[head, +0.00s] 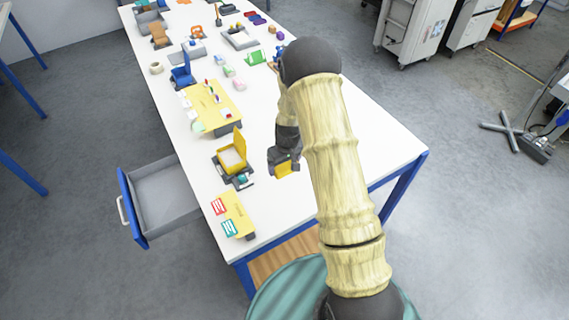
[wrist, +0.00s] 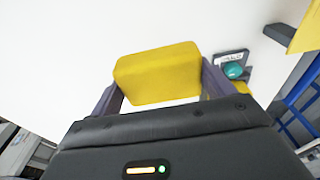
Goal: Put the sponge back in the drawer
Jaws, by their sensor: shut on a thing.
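The sponge (wrist: 158,73) is a yellow block, held between the two fingers of my gripper (wrist: 160,88) in the wrist view. White tabletop shows behind it. In the head view my gripper (head: 285,170) is above the right part of the white table, right of the yellow open-lidded box, and a yellow patch of the sponge (head: 283,170) shows at its tip. The drawer (head: 166,190) is a grey tray with a blue front, pulled open at the table's left side. It looks empty. My gripper is to the right of it, across the table.
The yellow open-lidded box (head: 232,155) stands between my gripper and the drawer. A yellow board (head: 232,214) with red and teal labels lies near the table's front corner. Another yellow board (head: 212,107) and several small items lie farther back. The table's right side (head: 370,140) is clear.

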